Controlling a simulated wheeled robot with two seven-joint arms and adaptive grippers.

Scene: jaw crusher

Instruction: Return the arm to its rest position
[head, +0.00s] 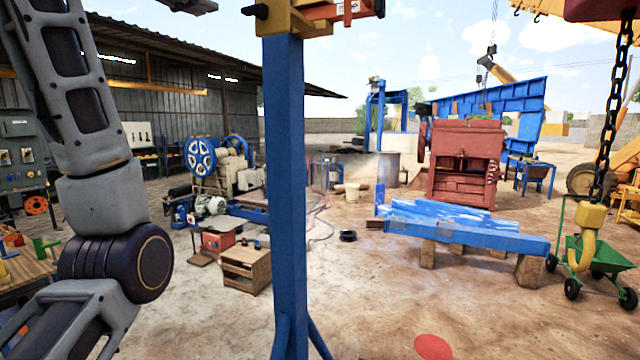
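My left arm stands raised along the left edge of the head view, its grey and dark links running from the top to the bottom. A small piece of grey and dark hardware shows at the top edge, left of the blue post, cut off by the frame; I cannot tell which part it is. I can make out no gripper fingers of my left arm. My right arm and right gripper do not show.
A blue post (287,190) stands close in front, near the middle. A yellow hook (582,240) hangs on a chain near a green wheelbarrow (600,256). Open ground has a red disc (433,347).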

